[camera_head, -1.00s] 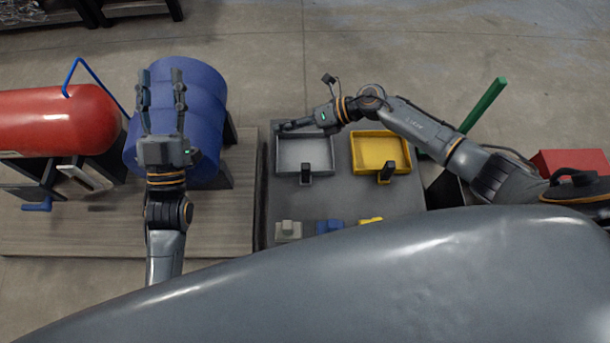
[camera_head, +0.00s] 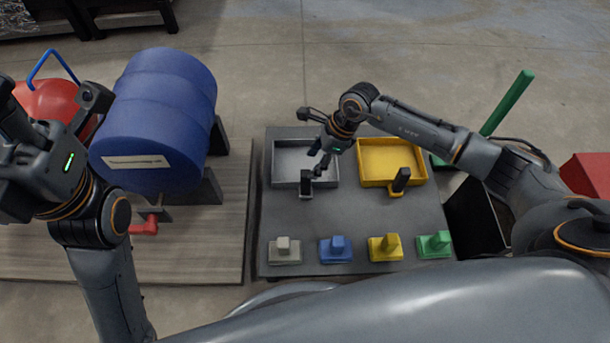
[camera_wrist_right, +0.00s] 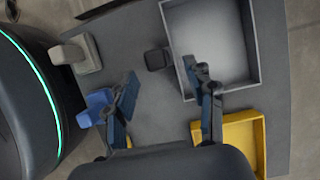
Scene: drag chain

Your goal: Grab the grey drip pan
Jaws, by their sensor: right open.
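The grey drip pan (camera_head: 283,178) is a shallow rectangular tray on the dark grey table, with a black handle (camera_head: 306,187) on its near side. My right gripper (camera_head: 314,163) is open and empty, over the pan's near right corner. In the right wrist view the pan (camera_wrist_right: 247,40) is at upper right. Its handle (camera_wrist_right: 157,60) shows between the two spread fingers (camera_wrist_right: 160,78), apart from both. My left gripper (camera_head: 50,100) is large at the left edge of the head view. Its fingers look spread and empty, partly cut off.
A yellow pan (camera_head: 365,183) with a black handle sits right of the grey one. Several coloured blocks (camera_head: 336,248) line the table's near edge. A blue barrel (camera_head: 165,110) lies at left on a wooden platform (camera_head: 225,235). A green bar (camera_head: 508,102) stands at right.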

